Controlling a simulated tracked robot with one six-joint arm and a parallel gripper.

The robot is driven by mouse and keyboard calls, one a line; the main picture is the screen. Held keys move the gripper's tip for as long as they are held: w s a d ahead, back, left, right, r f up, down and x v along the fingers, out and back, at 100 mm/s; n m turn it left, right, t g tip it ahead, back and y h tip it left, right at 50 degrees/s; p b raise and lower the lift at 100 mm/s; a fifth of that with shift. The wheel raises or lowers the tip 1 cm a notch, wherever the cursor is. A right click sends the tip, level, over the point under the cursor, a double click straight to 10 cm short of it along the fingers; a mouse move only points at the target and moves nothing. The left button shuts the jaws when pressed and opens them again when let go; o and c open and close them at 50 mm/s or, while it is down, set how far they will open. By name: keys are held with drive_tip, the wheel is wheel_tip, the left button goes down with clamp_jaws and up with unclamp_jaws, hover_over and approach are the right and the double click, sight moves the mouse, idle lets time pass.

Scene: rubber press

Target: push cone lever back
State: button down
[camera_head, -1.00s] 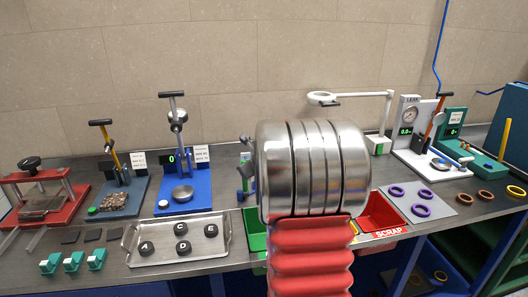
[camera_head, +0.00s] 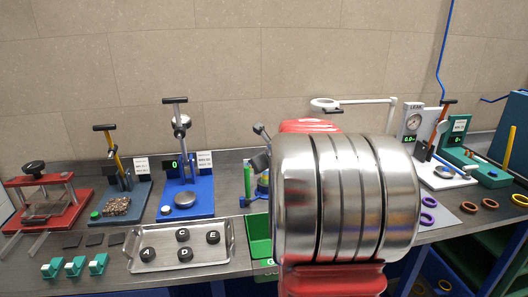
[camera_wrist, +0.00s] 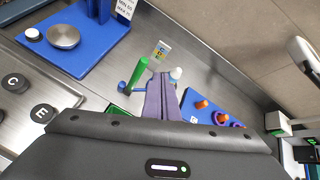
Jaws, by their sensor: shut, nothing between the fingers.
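My gripper (camera_wrist: 161,82) is shut and empty in the wrist view, its two grey-purple fingers together. Its tips are just right of a green cylinder (camera_wrist: 140,73), apart from it in the picture. A small whitish knob (camera_wrist: 176,73) shows right beside the tips; I cannot tell if they touch. A blue plate (camera_wrist: 197,119) with orange cone-like pieces (camera_wrist: 201,104) lies right of the fingers. I cannot make out for certain which part is the cone lever. In the head view the green cylinder (camera_head: 247,178) shows left of my arm, which hides much of this area.
Left stand a blue press (camera_head: 187,204), a dark press with an orange lever (camera_head: 113,148), a red press (camera_head: 40,196) and a metal tray (camera_head: 178,259) of black discs. A white leak gauge (camera_head: 411,117) stands right. A green bin (camera_head: 258,238) is at the front edge.

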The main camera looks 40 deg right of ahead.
drive_tip(key=shift+s+d+r, duration=0.1)
drive_tip(key=shift+s+r, duration=0.05)
drive_tip(key=shift+r, duration=0.9)
drive_tip(key=shift+s+d+r, duration=0.1)
drive_tip(key=shift+r, duration=0.9)
drive_tip(key=shift+a, duration=0.1)
drive_tip(key=s+a+f+n+g+y, duration=0.2)
drive_tip(key=s+a+f+n, duration=0.2)
drive_tip(key=a+n, duration=0.45)
drive_tip(key=s+a+f+n+g+y, duration=0.15)
drive_tip(key=s+a+f+n, duration=0.3)
drive_tip(key=a+n, duration=0.45)
drive_tip(key=s+a+n, duration=0.7)
drive_tip(key=a+n, duration=0.3)
drive_tip(key=a, duration=0.3)
drive_tip(key=s+a+n+y, duration=0.1)
drive_tip(key=s+a+n, duration=0.7)
drive_tip(key=a+n, duration=0.2)
drive_tip(key=a, duration=0.2)
drive_tip(key=shift+s+a+r+g, duration=0.2)
drive_tip(key=shift+a+r+g, duration=0.05)
drive_tip(key=shift+a+g, duration=0.1)
